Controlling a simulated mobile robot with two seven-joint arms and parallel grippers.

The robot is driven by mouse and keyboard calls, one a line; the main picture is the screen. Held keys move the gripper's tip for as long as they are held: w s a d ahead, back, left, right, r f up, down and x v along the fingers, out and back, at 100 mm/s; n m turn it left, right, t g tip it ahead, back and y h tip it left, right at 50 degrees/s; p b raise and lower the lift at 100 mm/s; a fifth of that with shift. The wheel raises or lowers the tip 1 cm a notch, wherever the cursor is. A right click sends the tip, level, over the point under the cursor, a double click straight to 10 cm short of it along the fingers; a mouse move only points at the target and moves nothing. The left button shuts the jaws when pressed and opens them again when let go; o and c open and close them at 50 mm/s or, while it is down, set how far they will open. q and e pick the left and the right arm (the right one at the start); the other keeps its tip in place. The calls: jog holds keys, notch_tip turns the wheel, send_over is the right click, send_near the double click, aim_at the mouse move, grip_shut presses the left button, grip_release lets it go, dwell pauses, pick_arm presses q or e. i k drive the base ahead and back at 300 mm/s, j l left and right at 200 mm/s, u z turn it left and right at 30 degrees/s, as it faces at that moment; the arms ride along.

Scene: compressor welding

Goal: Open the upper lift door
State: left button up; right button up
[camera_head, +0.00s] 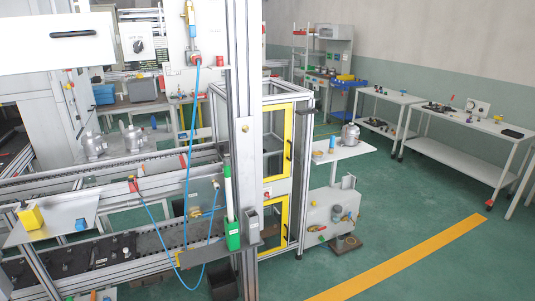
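The lift is a tall white-framed cabinet (303,130) right of the middle, partly hidden behind a thick aluminium post. Its upper door has a yellow frame (288,145) with a dark handle on the right side. The upper door appears shut, flush with the cabinet. A lower yellow-framed door (280,222) sits below it and also looks shut. Neither of my grippers shows in this view.
The aluminium post (242,150) and a conveyor (120,250) with a blue hose (160,230) stand in front on the left. A side shelf (340,151) holds a metal compressor (349,136). Green floor (410,210) is clear on the right; tables (470,126) line the wall.

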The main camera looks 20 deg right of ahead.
aim_at(288, 145)
jog(key=i+l, duration=0.3)
jog(key=i+l+u, duration=0.1)
jog(key=i+l, duration=0.2)
jog(key=i+l+u, duration=0.1)
jog(key=i+l, duration=0.15)
jog(key=l, duration=0.25)
jog(key=i+l, duration=0.25)
jog(key=l, duration=0.15)
jog(key=i+l+u, duration=0.1)
jog(key=i+l, duration=0.4)
jog(key=l, duration=0.3)
jog(key=i+u, duration=0.05)
